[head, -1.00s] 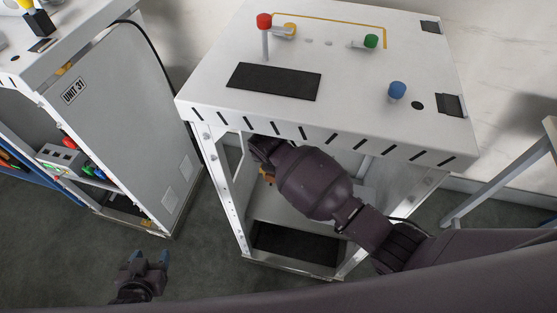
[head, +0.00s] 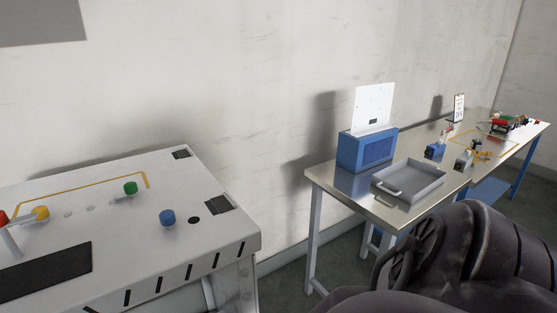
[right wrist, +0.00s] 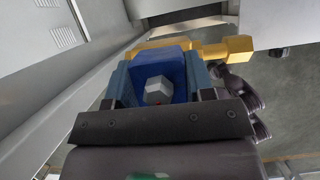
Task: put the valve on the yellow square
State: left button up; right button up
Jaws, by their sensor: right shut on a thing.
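My right gripper (right wrist: 158,78) shows in the right wrist view, its two teal-blue fingers shut on the valve (right wrist: 228,49). The valve has a yellow body with a stub toward the right; a blue part with a grey hexagonal nut sits between the fingers. The gripper and valve are not visible in the head view. A yellow outline (head: 460,134), seemingly the yellow square, lies on the long metal table at the right, far from the camera. Small objects hide part of it. My left gripper is not in view.
The metal table (head: 350,187) carries a blue box (head: 366,151) with a white panel, a grey tray (head: 408,184) and small parts. In the right wrist view, pale frame panels flank the gripper.

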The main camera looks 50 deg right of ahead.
aim_at(485, 142)
jog(key=k+l+z, duration=0.1)
jog(key=k+z, duration=0.2)
jog(key=k, duration=0.25)
jog(key=z, duration=3.5)
jog(key=i+j+z, duration=0.15)
jog(key=i+j, duration=0.35)
jog(key=i, duration=0.2)
jog(key=i+j, duration=0.2)
jog(key=i, duration=0.25)
jog(key=i+j, duration=0.2)
jog(key=i, duration=2.4)
